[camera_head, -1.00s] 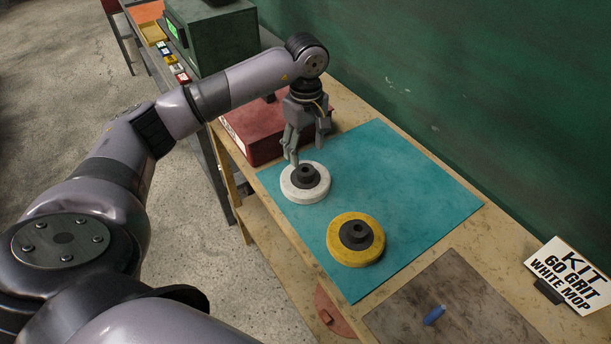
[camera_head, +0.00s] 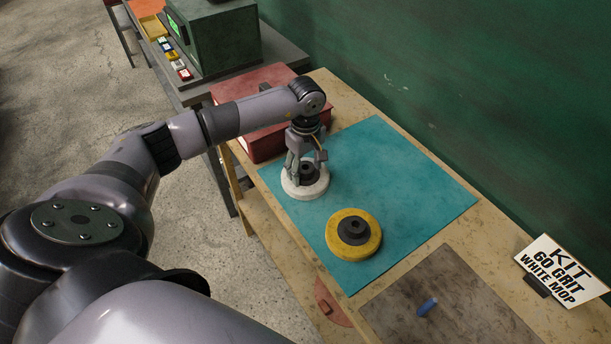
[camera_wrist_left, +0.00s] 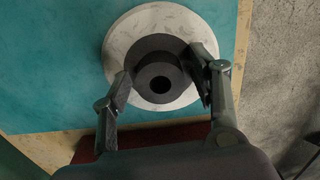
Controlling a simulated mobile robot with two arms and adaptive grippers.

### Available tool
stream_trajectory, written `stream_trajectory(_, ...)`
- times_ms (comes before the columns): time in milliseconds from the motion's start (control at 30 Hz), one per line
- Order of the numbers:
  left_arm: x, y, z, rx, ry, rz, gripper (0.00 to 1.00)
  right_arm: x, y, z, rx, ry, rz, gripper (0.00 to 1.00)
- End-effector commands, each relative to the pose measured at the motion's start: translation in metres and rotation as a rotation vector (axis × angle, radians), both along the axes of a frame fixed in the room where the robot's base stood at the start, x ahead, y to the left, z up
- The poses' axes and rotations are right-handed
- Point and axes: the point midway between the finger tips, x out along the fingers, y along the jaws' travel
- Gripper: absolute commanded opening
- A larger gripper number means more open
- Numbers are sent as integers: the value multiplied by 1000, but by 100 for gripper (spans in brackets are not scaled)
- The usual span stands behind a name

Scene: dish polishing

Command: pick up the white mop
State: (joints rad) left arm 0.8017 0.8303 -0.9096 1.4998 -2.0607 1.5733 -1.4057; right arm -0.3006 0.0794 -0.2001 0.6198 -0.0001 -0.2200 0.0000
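The white mop (camera_head: 304,190) is a thick white disc with a dark hub, lying flat on the teal mat (camera_head: 400,180). It also shows in the left wrist view (camera_wrist_left: 130,40). My left gripper (camera_head: 305,170) points down over it, with one finger on each side of the hub. In the left wrist view the fingers of the left gripper (camera_wrist_left: 163,68) stand apart, with a gap visible between them and the hub's raised centre. The fingers partly hide the mop's far side in the head view. My right gripper is not in view.
A yellow disc (camera_head: 337,246) with a dark hub lies on the mat nearby. A red box (camera_head: 262,142) stands close behind my left gripper. A sign (camera_head: 562,270) reads "KIT 60 GRIT WHITE MOP".

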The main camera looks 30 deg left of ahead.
Motion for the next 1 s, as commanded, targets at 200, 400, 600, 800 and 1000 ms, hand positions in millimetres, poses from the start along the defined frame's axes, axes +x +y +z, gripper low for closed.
stream_trajectory(200,0,0,0,0,0,0,38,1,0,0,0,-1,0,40)
stream_trajectory(400,0,0,0,0,0,0,25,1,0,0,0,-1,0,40)
stream_trajectory(600,0,0,0,0,0,0,12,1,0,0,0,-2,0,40)
stream_trajectory(800,0,0,0,0,0,0,0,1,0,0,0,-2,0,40)
stream_trajectory(1000,0,0,1,0,-1,0,0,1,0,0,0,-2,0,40)
